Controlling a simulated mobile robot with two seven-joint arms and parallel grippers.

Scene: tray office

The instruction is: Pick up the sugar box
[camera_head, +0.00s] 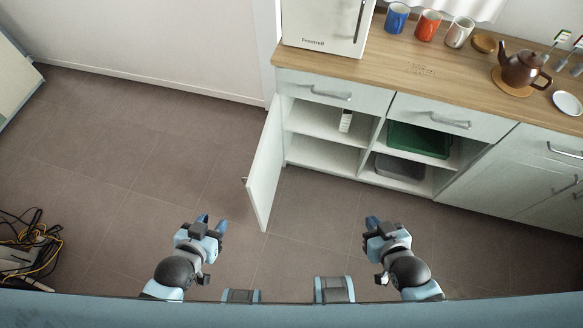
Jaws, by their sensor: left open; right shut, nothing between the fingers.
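A small, narrow white box (346,121) with dark marks stands on the upper shelf of the open cabinet. It is too small to read, so I cannot tell if it is the sugar box. My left gripper (213,221) is open and empty above the floor, left of the cabinet door. My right gripper (373,222) is shut and empty above the floor in front of the cabinet. Both grippers are well apart from the box.
The open cabinet door (265,170) juts out between my grippers and the shelf's left side. A green tray (419,140) and a grey bin (399,167) sit in the right compartment. Mugs and a brown teapot (522,68) stand on the counter. Cables (35,238) lie at left.

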